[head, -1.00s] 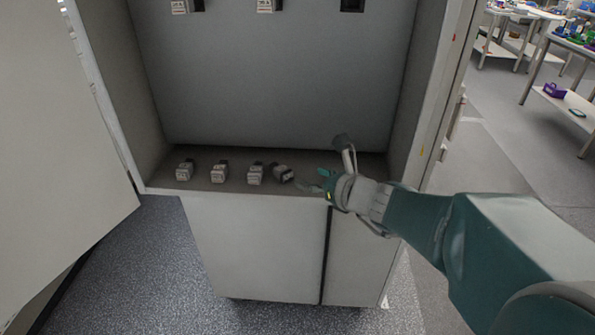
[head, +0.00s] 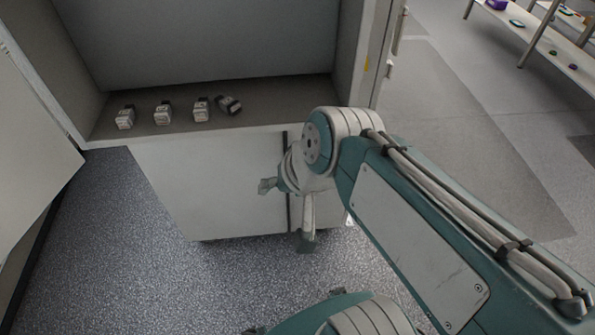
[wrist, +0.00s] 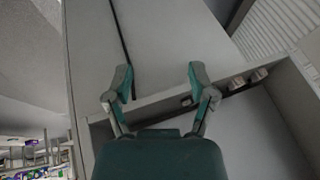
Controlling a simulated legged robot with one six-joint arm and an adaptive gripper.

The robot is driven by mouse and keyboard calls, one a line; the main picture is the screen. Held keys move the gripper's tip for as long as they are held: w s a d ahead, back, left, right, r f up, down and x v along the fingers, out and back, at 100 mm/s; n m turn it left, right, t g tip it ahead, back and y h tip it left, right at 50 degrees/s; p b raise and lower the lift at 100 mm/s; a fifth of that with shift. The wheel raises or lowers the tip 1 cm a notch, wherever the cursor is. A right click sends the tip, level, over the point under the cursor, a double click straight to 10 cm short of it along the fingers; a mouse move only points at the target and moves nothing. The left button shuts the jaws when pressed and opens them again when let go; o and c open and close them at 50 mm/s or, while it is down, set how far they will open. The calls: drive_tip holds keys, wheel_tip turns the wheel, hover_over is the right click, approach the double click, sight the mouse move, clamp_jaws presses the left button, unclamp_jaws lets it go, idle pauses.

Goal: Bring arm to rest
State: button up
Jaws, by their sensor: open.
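My gripper (head: 286,215) is in front of the cabinet's lower front in the head view, below the shelf edge. Its two fingers are spread, one to the left and one downward. In the wrist view my gripper (wrist: 161,76) is open, with nothing between the fingertips. My arm is bent, with its elbow joint up near the cabinet's right side and its upper link running to the lower right. Part of the gripper's base is hidden behind the arm.
The open cabinet (head: 210,185) has a shelf (head: 280,98) with several small grey-white blocks (head: 163,113) in a row, the rightmost turned askew. An open door (head: 35,155) stands left. Speckled floor is clear in front. A bench (head: 540,45) stands far right.

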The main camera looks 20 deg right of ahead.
drive_tip(key=d+n, duration=0.1)
drive_tip(key=s+d+n+h, duration=0.1)
drive_tip(key=d+n+h, duration=0.1)
drive_tip(key=shift+s+r+n, duration=0.3)
drive_tip(key=shift+r, duration=0.1)
idle(1.0)
